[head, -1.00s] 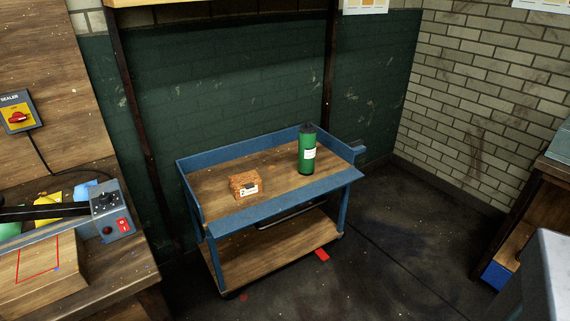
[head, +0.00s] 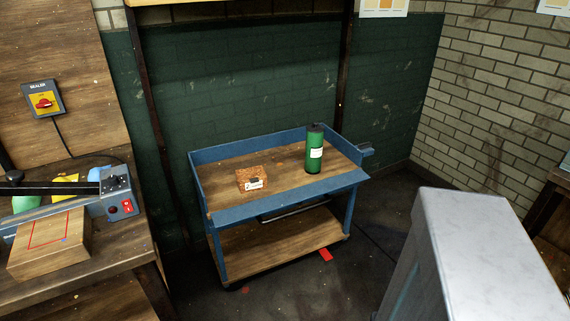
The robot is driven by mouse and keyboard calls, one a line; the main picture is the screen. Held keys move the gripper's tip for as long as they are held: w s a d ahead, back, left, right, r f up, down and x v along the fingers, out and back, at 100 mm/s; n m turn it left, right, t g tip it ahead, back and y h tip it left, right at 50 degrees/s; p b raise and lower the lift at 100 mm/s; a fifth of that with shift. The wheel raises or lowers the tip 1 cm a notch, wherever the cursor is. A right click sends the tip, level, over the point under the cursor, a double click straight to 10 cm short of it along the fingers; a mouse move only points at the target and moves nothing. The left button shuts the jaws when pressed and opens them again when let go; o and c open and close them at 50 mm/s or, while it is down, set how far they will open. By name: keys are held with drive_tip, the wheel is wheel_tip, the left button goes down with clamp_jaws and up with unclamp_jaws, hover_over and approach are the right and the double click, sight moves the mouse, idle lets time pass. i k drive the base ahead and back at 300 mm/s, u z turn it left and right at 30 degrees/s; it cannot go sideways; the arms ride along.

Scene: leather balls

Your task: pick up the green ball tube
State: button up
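The green ball tube (head: 314,152) stands upright on the wooden top of a blue cart (head: 228,158), toward its right side. It has a dark cap and a white label on its side. My gripper is not in view.
A small brown box (head: 251,179) with a white label sits on the same cart top, left of the tube. A workbench with a sealer (head: 112,190) stands at the left. A large grey block-like shape (head: 480,250) fills the lower right. Dark floor lies between it and the cart.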

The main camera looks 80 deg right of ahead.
sight(315, 145)
drive_tip(key=z, duration=0.45)
drive_tip(key=k, duration=0.15)
drive_tip(key=u, duration=1.45)
drive_tip(key=k, duration=2.55)
drive_tip(key=z, duration=0.35)
